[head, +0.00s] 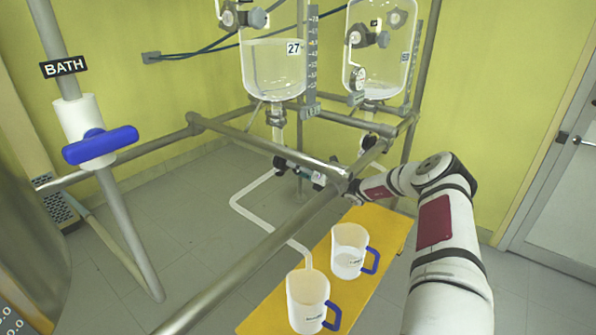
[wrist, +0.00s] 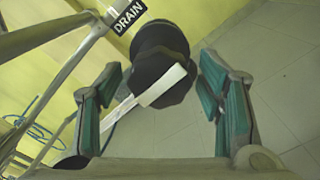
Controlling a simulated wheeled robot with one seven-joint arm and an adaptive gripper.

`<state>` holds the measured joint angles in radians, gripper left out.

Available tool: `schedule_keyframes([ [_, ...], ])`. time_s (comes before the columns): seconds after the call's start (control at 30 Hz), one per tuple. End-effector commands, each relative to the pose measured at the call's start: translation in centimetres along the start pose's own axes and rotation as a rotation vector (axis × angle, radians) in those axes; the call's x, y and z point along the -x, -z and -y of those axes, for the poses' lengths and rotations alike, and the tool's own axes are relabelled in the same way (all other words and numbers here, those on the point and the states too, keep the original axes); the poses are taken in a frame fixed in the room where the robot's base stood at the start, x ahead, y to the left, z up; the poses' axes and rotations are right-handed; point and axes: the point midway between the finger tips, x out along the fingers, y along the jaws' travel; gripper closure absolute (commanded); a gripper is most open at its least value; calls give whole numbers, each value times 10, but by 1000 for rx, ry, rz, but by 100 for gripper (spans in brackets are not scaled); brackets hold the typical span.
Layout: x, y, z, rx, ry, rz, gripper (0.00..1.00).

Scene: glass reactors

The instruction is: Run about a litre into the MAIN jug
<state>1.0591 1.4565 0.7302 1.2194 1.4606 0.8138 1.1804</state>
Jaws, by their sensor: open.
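Two white jugs with blue handles stand on a yellow bench (head: 384,224): a nearer jug (head: 306,302) and a farther jug (head: 349,250). Their labels are too small to read. A pale outlet pipe (head: 262,227) ends over the nearer jug; I cannot tell whether anything flows. A glass vessel (head: 273,70) marked 27 holds clear liquid, with a graduated scale beside it. In the wrist view a black knob (wrist: 158,57) with a white pointer (wrist: 162,85) is beside a DRAIN label (wrist: 128,16). My gripper (wrist: 160,70) is open, its fingers either side of the knob; contact is unclear. It also shows in the head view (head: 340,183).
Metal frame rails (head: 258,262) cross in front of the bench. A second glass vessel (head: 378,50) hangs at the back right. A blue-handled valve (head: 100,146) under a BATH label (head: 64,67) is at left.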

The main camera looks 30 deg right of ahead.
Motion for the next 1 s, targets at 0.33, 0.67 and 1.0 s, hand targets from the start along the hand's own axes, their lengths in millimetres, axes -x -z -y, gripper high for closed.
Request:
schedule_keyframes([
  [0.33, 0, 0, 0, 0, 0, 0, 66],
  [0.67, 0, 0, 0, 7, 0, 0, 88],
  [1.0, 0, 0, 0, 145, 0, 1, 88],
])
